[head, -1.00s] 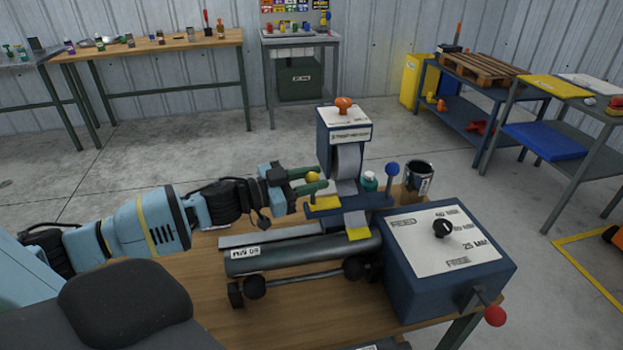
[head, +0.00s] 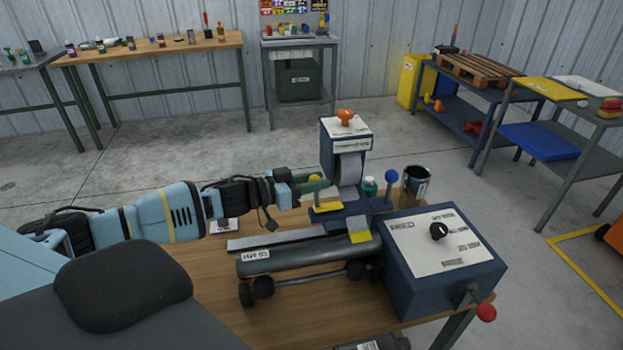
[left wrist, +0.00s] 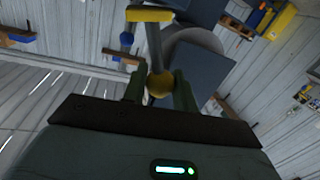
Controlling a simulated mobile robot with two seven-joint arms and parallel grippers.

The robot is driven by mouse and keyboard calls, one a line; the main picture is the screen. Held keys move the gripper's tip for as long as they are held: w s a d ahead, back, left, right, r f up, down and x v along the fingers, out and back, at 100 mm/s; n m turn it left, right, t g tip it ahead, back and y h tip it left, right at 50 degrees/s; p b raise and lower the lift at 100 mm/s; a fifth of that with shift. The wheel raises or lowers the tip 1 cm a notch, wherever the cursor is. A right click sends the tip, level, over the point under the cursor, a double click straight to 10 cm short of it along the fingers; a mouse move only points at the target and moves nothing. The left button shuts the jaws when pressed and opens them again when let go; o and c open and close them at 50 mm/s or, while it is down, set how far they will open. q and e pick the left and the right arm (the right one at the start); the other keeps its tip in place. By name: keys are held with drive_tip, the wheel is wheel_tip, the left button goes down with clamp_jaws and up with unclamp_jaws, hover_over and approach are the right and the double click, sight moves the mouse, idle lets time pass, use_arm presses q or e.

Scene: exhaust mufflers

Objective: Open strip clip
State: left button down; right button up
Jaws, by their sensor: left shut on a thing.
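My left gripper (head: 316,182) comes in from the left with its green fingers shut on a yellow ball knob. In the left wrist view the yellow knob (left wrist: 160,86) sits between the two fingertips at the end of a short lever. A yellow bar (head: 328,207), apparently the strip clip, lies below the fingers at the base of the dispenser; it also shows in the left wrist view (left wrist: 150,14). The blue dispenser (head: 346,132) holds a grey strip roll. My right gripper is not in view.
A blue box (head: 440,265) with a dial and a red-knobbed lever (head: 486,312) stands right of the cylinder. A blue-knobbed lever (head: 391,177), a green bottle (head: 369,187) and a can (head: 415,183) stand behind. The wooden bench (head: 215,265) is mostly clear at left.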

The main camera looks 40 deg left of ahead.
use_arm(q)
drive_tip(key=shift+w+a+n+p, duration=0.3)
drive_tip(key=shift+w+a+n, duration=0.1)
drive_tip(key=shift+n, duration=0.3)
drive_tip(key=shift+a+f+n, duration=0.15)
drive_tip(key=shift+f+n, duration=0.05)
drive_tip(key=shift+n, duration=0.2)
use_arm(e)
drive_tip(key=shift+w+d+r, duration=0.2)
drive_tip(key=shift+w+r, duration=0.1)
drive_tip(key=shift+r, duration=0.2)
use_arm(q)
drive_tip(key=shift+f, duration=0.1)
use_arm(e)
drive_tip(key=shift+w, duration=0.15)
use_arm(q)
drive_tip(key=c, duration=1.1)
unclamp_jaws()
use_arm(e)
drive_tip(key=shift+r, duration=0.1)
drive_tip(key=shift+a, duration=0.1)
use_arm(q)
drive_tip(key=shift+v, duration=3.9)
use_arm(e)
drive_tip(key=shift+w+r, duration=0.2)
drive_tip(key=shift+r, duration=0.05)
